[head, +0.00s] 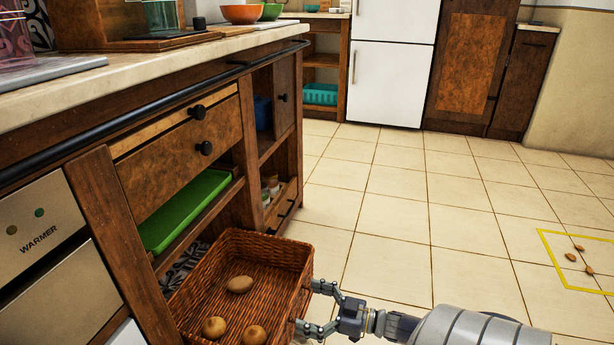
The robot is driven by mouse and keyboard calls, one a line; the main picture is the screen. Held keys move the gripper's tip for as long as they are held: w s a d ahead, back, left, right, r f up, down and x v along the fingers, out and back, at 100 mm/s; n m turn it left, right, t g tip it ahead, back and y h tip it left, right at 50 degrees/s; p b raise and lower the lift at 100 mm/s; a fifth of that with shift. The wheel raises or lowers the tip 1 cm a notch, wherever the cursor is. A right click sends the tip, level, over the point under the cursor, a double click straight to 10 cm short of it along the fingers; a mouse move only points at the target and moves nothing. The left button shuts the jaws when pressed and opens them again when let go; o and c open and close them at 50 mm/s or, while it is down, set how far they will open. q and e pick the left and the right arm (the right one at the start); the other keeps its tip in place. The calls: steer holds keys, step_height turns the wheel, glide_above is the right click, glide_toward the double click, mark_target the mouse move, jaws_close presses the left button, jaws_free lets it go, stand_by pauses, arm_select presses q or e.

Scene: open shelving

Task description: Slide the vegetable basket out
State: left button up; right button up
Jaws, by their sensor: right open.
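The vegetable basket (262,249) is brown wicker and juts out from the bottom opening of the wooden counter. The inner left end of the basket is partly hidden by the counter post. My left gripper is not in the picture.
A green tray (187,209) lies on the shelf above the basket. The counter post (122,243) stands beside the basket's left. Tiled floor (400,222) is open to the right. A yellow floor outline (545,247) encloses several small brown pieces (571,258).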

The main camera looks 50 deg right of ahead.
steer(key=v, duration=1.2)
stand_by(0.5)
